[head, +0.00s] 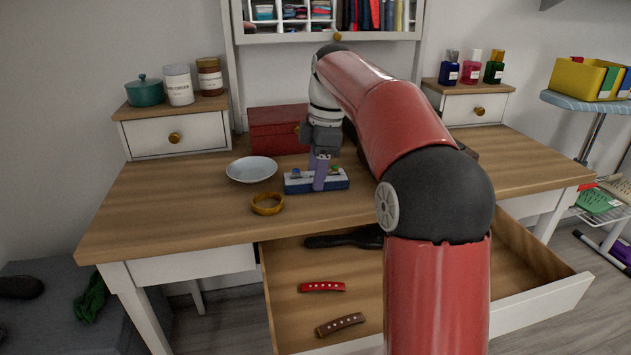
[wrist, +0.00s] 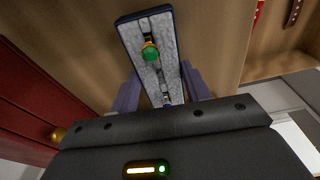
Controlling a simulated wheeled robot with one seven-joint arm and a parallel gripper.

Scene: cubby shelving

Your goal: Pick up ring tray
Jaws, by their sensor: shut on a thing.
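The ring tray (head: 336,183) is a small oblong tray with a dark blue rim and a pale grey inside. It is at the middle of the desk top near the front edge. In the wrist view the tray (wrist: 135,38) lies lengthwise between my two purple fingers, with a green-stoned ring (wrist: 150,52) in it. My gripper (head: 319,180) reaches down from above and is shut on the tray across its narrow width. Its fingers also show in the wrist view (wrist: 162,88). I cannot tell whether the tray is touching the desk. Its near end is partly hidden by the gripper body.
A white dish (head: 252,169) and a gold bangle (head: 267,204) are left of the tray. A red box (head: 275,130) stands behind it. The open drawer (head: 290,270) below holds a dark brush (head: 345,238) and red and brown hair clips. The desk's left front is clear.

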